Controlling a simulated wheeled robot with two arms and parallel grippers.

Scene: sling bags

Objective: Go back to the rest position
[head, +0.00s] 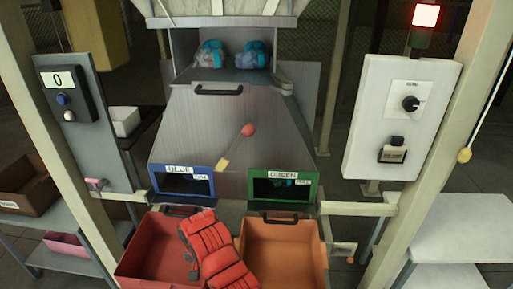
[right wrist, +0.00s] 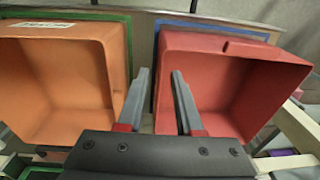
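Two blue-grey bags (head: 210,54) (head: 252,56) sit in the machine's upper opening. My left gripper is not in view.
The grey machine (head: 200,120) has a red-knobbed lever (head: 248,130) and slots labelled BLUE (head: 185,184) and GREEN (head: 285,187). A white control panel (head: 400,125) under a lit red lamp (head: 425,15) is at right. Shelves flank both sides.

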